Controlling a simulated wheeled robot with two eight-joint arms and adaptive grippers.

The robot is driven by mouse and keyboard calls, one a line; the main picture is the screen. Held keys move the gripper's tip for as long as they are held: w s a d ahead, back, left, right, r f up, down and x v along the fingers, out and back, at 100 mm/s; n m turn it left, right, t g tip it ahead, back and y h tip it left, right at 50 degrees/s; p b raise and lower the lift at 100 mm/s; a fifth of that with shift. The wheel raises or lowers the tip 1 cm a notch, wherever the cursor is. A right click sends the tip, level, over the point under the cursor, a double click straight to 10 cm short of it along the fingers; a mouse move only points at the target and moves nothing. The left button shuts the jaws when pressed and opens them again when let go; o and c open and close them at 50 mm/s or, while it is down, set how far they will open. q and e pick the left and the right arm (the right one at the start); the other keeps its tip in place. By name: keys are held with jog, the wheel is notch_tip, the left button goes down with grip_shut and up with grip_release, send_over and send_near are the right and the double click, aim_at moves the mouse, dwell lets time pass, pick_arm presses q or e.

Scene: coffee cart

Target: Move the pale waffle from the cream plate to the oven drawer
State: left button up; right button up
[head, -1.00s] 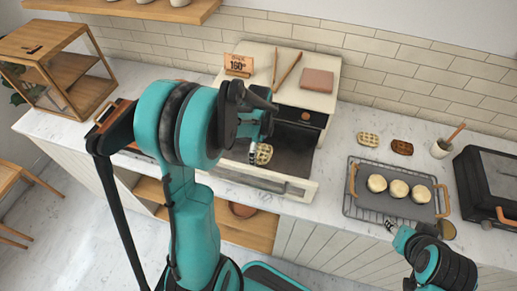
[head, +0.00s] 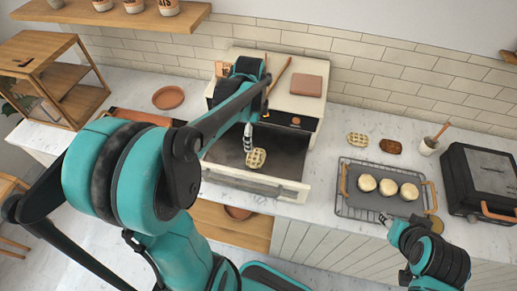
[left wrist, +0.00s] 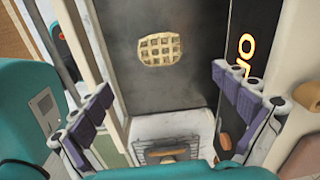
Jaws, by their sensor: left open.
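A pale waffle (head: 256,158) lies on the dark floor of the pulled-out oven drawer (head: 223,152), near its middle. The left wrist view shows the whole waffle (left wrist: 160,49) flat on the dark surface (left wrist: 185,88), with nothing gripping it. My left gripper (head: 248,141) is over the drawer beside the waffle. Its purple-padded fingers (left wrist: 163,108) are spread wide and empty, apart from the waffle. My right gripper (head: 388,221) is near the front edge of the rack, too small to tell its jaws. I cannot make out a cream plate; my left arm hides part of the counter.
Another pale waffle (head: 357,139) and a brown one (head: 391,146) lie on the counter behind a rack (head: 350,205) holding three round pieces. A black appliance (head: 480,180) stands at right. A terracotta plate (head: 168,98) and wooden case (head: 55,75) are at left.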

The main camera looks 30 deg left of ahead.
pick_arm(q)
jog(key=s+d+r+n+t, duration=0.3)
jog(key=s+d+n+t, duration=0.3)
jog(key=s+d+n, duration=0.4)
jog(key=s+n, duration=0.1)
jog(key=n, duration=0.3)
jog(key=shift+d+r+t, duration=0.25)
jog(key=shift+r+t, duration=0.05)
pick_arm(e)
jog(key=shift+s, duration=0.1)
pick_arm(q)
jog(key=shift+s, duration=0.2)
pick_arm(e)
jog(key=shift+s, duration=0.1)
